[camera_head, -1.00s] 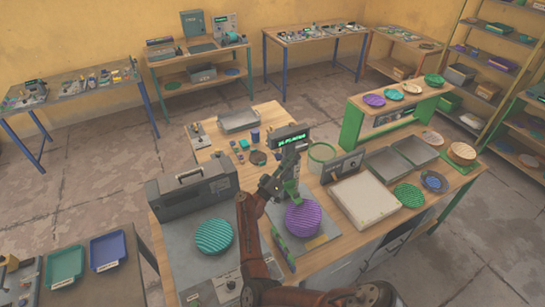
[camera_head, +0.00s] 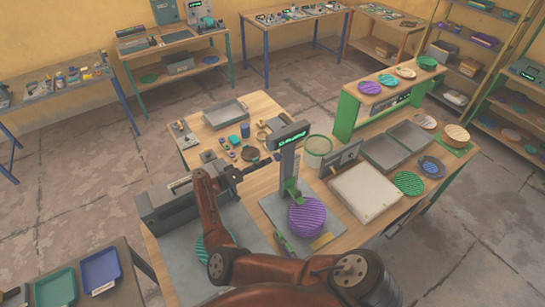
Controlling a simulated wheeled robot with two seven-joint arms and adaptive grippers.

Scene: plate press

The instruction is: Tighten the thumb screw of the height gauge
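The height gauge stands in the middle of the workbench, with a grey column (camera_head: 287,163), a display head (camera_head: 289,135) with green digits and a green jaw (camera_head: 292,190) low down. A purple ribbed plate (camera_head: 307,216) lies on its grey base under the jaw. My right gripper (camera_head: 258,164) points right toward the column from its left side, at upper column height. Its fingers are small and dark, and I cannot tell whether they are open or touch anything. The thumb screw cannot be made out clearly. My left gripper is not in view.
My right arm covers much of the grey press machine (camera_head: 160,212) and a teal plate (camera_head: 203,250) at the left. A white flat box (camera_head: 366,192), grey trays (camera_head: 384,152) and a green-rimmed round container (camera_head: 318,148) stand right of the gauge. Small parts lie behind.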

